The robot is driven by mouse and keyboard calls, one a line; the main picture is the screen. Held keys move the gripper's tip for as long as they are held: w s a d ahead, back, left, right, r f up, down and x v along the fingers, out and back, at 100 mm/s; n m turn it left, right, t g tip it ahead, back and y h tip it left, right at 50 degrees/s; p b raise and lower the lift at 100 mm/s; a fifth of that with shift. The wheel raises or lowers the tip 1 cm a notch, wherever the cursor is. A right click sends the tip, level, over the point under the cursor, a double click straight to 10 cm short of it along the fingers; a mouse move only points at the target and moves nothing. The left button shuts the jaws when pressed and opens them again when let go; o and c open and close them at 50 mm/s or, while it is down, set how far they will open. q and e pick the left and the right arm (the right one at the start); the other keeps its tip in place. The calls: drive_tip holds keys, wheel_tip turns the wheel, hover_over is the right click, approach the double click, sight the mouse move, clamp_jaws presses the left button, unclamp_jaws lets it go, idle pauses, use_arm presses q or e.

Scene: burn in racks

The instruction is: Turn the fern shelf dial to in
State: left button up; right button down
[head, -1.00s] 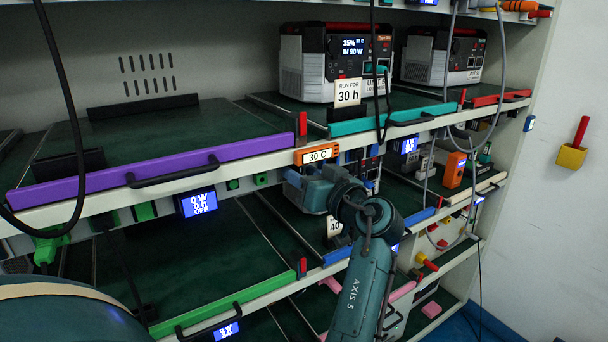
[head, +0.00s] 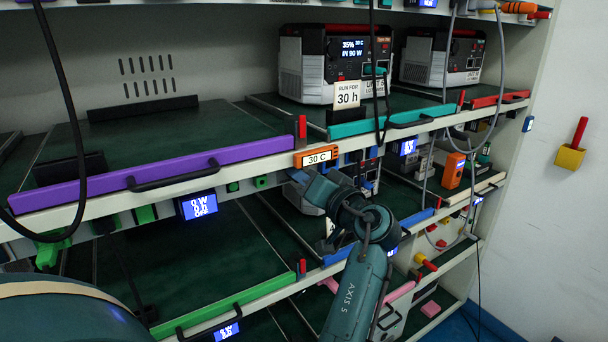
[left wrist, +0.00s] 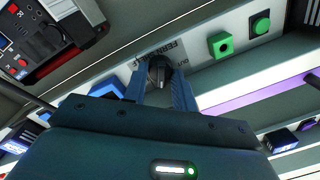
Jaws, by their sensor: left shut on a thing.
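The fern shelf dial (left wrist: 159,71) is a dark knob on the pale shelf edge in the left wrist view, beside printed "FERN" lettering and a small "OUT" mark. My left gripper (left wrist: 160,82) is shut on the dial, with one blue finger on each side. Which mark the dial points to cannot be told. In the head view my left gripper (head: 303,180) is at the shelf edge just under the orange 30 C display (head: 317,157), and it hides the dial there. My right gripper is not in view.
A green square button and a green round button (left wrist: 260,22) sit near the dial. The purple shelf front (head: 150,172) with its black handle is to the left. A power station (head: 335,62) stands on the shelf above, and a dark cable hangs in front.

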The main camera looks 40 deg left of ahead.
use_arm(q)
drive_tip(key=shift+m, duration=0.4)
drive_tip(key=o, duration=1)
drive_tip(key=shift+c, duration=0.2)
